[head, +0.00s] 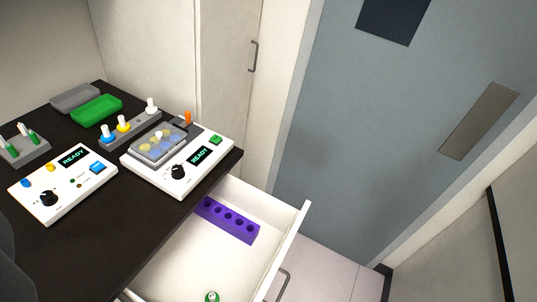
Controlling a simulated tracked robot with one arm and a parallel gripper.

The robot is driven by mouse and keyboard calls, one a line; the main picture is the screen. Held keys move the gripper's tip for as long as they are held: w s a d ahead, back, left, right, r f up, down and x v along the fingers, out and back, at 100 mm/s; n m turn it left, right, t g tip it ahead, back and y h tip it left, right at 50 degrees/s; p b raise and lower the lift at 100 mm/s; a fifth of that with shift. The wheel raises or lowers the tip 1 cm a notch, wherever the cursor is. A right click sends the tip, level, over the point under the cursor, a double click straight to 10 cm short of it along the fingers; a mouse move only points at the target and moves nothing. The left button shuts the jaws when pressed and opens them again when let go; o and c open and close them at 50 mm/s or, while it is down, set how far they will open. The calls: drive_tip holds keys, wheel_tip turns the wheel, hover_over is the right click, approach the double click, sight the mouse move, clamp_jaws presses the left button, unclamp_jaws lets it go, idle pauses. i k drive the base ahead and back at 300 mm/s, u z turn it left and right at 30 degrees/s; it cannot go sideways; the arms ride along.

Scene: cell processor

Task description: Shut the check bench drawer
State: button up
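The check bench drawer (293,233) is white and stands pulled open under the front edge of the black bench top (150,240). Its grey bar handle (284,284) is on the outer front face, at the lower middle of the view. A purple rack (229,222) with a row of round holes lies inside, toward the back. A small round green and white thing (211,297) is inside, cut off by the bottom edge of the view. The drawer's near part is also cut off.
On the bench stand two white devices with READY screens (63,186) (200,157), a green tray (96,109), a grey tray (75,97) and racks of capped vials (130,130). A grey-blue door (350,130) is beyond. Floor (330,270) shows clear right of the drawer.

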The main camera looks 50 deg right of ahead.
sight(200, 258)
drive_tip(key=z, duration=0.5)
drive_tip(key=k, duration=1.1)
drive_tip(key=z, duration=0.7)
drive_tip(key=i, duration=0.45)
drive_tip(key=u, duration=0.35)
